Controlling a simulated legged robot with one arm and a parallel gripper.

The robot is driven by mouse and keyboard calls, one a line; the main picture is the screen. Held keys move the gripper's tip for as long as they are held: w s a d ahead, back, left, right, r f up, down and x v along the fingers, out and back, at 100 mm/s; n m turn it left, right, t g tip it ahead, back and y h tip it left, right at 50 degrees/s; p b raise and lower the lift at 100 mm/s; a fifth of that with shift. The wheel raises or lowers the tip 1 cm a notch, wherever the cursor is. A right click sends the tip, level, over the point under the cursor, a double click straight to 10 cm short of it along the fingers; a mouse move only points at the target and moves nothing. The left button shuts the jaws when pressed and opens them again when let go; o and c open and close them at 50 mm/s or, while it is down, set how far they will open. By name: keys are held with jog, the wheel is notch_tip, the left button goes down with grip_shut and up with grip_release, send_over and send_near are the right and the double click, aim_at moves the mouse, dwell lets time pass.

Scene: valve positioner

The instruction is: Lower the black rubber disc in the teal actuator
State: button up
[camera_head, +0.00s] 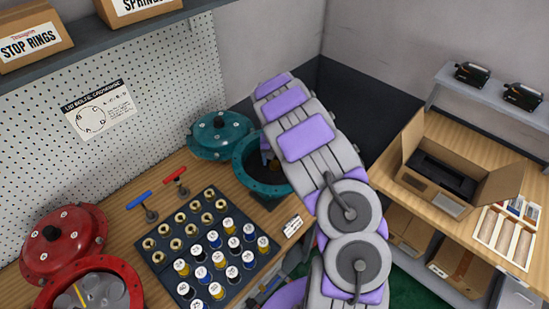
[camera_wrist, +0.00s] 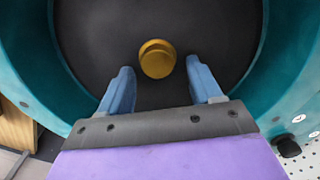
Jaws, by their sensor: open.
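The teal actuator (camera_head: 247,171) stands open on the bench, partly hidden behind my arm. Its teal wall (camera_wrist: 287,60) rings the wrist view. The black rubber disc (camera_wrist: 95,40) shows inside it as a dark round surface, with a brass-coloured round knob (camera_wrist: 157,59) at its middle. My gripper (camera_wrist: 160,72) is open, its two blue fingers apart on either side of the knob and a little short of it in the picture. I cannot tell whether the fingers touch the disc. In the head view the gripper is mostly hidden at the actuator's mouth.
The teal lid (camera_head: 220,133) lies behind the actuator. A red actuator (camera_head: 100,288) and red lid (camera_head: 62,245) are far left. A cardboard box (camera_head: 450,175) sits on the right bench.

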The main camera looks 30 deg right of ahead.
jog(key=shift+r, duration=0.1)
notch_tip(320, 180, up, 17)
jog(key=shift+p, duration=0.45)
jog(key=shift+w, duration=0.1)
